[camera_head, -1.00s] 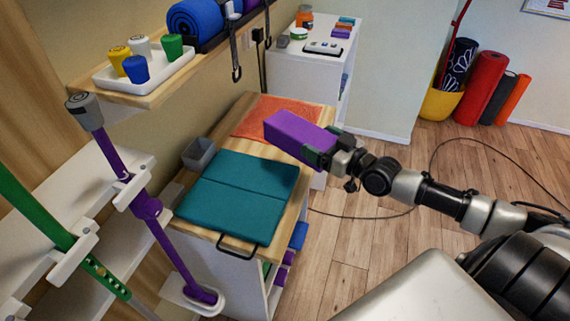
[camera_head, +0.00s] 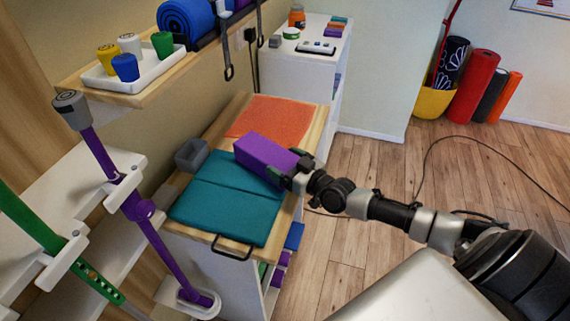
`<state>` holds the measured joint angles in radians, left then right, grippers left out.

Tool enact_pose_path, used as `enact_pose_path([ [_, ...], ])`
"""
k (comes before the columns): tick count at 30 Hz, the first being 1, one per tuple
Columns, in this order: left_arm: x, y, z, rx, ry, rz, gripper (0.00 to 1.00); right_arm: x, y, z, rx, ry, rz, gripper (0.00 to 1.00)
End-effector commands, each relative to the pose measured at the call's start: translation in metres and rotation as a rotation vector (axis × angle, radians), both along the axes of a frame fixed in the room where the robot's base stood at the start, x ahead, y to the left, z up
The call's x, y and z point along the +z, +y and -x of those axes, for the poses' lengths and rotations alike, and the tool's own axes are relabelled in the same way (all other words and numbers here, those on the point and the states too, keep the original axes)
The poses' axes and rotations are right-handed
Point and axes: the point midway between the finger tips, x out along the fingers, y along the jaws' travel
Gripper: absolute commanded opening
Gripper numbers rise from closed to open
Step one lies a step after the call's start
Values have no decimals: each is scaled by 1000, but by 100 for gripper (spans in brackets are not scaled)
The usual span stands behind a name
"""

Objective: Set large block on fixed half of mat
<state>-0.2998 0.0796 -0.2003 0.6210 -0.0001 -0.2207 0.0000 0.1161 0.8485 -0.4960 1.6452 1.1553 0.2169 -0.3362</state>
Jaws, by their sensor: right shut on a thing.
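The large purple block (camera_head: 264,154) is at the far part of the teal folding mat (camera_head: 222,212), over its far half. My right gripper (camera_head: 290,172) is shut on the block's right end. I cannot tell whether the block touches the mat or hovers just above it. The mat lies flat on the wooden cabinet top, with a fold line across its middle and a dark handle (camera_head: 232,250) at its near edge. My left gripper is not in view.
An orange towel (camera_head: 268,116) lies behind the mat on the cabinet top. A small grey bin (camera_head: 191,154) stands at the mat's left. A shelf with a white tray (camera_head: 134,73) of coloured cups hangs above left. A purple crutch (camera_head: 140,209) stands at left.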

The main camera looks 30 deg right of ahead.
Motion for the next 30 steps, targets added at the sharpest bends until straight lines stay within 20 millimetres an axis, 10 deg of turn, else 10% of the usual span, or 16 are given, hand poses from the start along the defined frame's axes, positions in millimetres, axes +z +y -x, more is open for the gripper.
enact_pose_path([
  [5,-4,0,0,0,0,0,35,-4,0,0,0,-1,0,57],
  [6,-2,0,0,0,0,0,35,-3,0,0,0,0,0,90],
  [8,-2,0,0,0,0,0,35,-3,0,0,0,0,0,99],
  [20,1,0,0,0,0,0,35,0,-2,7,0,2,1,100],
  [30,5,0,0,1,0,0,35,0,-20,62,2,4,3,100],
])
